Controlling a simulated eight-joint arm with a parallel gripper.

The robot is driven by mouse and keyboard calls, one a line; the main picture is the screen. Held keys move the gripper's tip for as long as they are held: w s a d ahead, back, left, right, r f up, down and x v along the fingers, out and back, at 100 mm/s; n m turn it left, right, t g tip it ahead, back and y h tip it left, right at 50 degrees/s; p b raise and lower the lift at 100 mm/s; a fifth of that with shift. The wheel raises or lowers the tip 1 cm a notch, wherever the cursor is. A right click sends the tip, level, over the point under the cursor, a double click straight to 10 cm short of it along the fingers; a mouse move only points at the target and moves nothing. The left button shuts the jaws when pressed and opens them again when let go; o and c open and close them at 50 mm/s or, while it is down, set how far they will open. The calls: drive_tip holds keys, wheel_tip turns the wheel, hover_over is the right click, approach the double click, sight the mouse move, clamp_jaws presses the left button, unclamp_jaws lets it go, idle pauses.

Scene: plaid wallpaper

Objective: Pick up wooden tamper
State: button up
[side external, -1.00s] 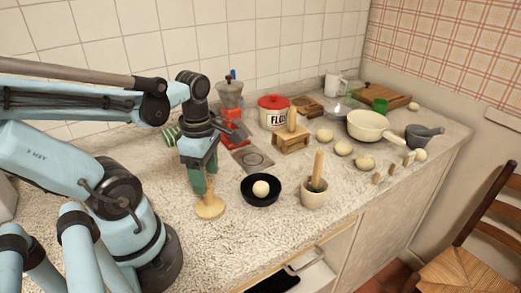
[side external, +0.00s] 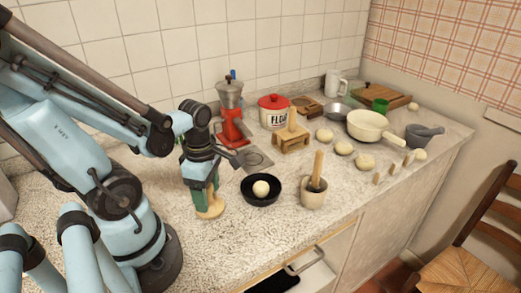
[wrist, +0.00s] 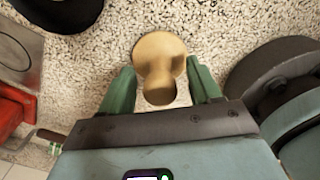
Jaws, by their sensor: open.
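The wooden tamper (side external: 211,209) stands upright on the speckled counter, with its round base showing below my gripper in the side view. In the wrist view the tamper (wrist: 160,66) is seen from above, its knob between the two green fingers. My gripper (wrist: 158,88) is open, with one finger on each side of the tamper and a gap showing on both sides. In the side view my gripper (side external: 204,200) is low over the tamper and hides its upper part.
A black pan (side external: 260,201) holding a pale ball sits just right of my gripper. A crock (side external: 314,199) with a wooden pestle stands further right. A red grinder (side external: 232,128) is behind. Bare counter (side external: 245,240) lies in front.

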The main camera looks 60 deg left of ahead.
clamp_jaws()
idle(0.4)
drive_tip(key=shift+r, duration=0.2)
drive_tip(key=shift+r, duration=1.1)
drive_tip(key=shift+d+r, duration=0.3)
drive_tip(key=shift+r, duration=0.6)
drive_tip(key=s+d+r, duration=0.2)
drive_tip(key=d+r, duration=0.4)
drive_tip(key=d, duration=0.5)
drive_tip(key=shift+r, duration=0.3)
